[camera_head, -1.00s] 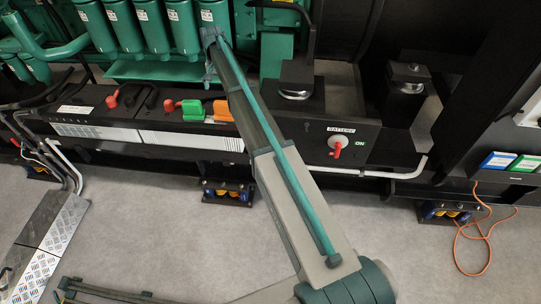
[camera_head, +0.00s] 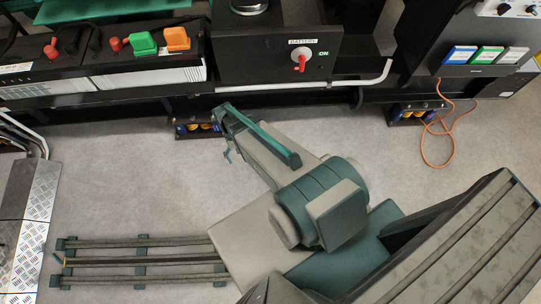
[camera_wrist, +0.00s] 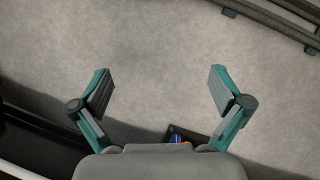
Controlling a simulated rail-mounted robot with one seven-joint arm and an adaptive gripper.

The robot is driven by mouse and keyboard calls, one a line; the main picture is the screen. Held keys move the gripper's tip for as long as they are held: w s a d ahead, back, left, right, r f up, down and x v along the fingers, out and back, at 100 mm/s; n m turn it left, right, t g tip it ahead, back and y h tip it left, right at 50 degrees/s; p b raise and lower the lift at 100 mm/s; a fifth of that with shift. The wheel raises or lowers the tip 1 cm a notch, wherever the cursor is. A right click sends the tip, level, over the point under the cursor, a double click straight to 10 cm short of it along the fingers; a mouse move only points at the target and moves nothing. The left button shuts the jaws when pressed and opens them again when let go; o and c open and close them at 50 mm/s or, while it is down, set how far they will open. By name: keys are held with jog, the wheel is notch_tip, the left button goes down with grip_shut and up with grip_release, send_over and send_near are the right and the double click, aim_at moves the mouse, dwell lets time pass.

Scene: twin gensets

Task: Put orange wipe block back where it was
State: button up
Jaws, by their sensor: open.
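The orange wipe block (camera_head: 177,38) sits on the dark ledge at the upper left in the head view, to the right of a green block (camera_head: 144,43). My gripper (camera_wrist: 161,88) is open and empty in the wrist view, with only grey floor between its fingers. In the head view my gripper (camera_head: 226,130) is over the floor, below and right of the orange block and well apart from it. The orange block is not in the wrist view.
Red terminal caps (camera_head: 116,45) stand left of the green block. A battery switch box (camera_head: 278,55) with a red handle is to the right. An orange cable (camera_head: 437,150) hangs at the right.

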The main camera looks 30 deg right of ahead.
jog(key=s+n+g, duration=0.1)
jog(key=s+g, duration=0.1)
jog(key=s, duration=1.9)
jog(key=shift+s+f+n, duration=0.3)
jog(key=shift+s+f, duration=0.05)
jog(key=shift+f, duration=0.1)
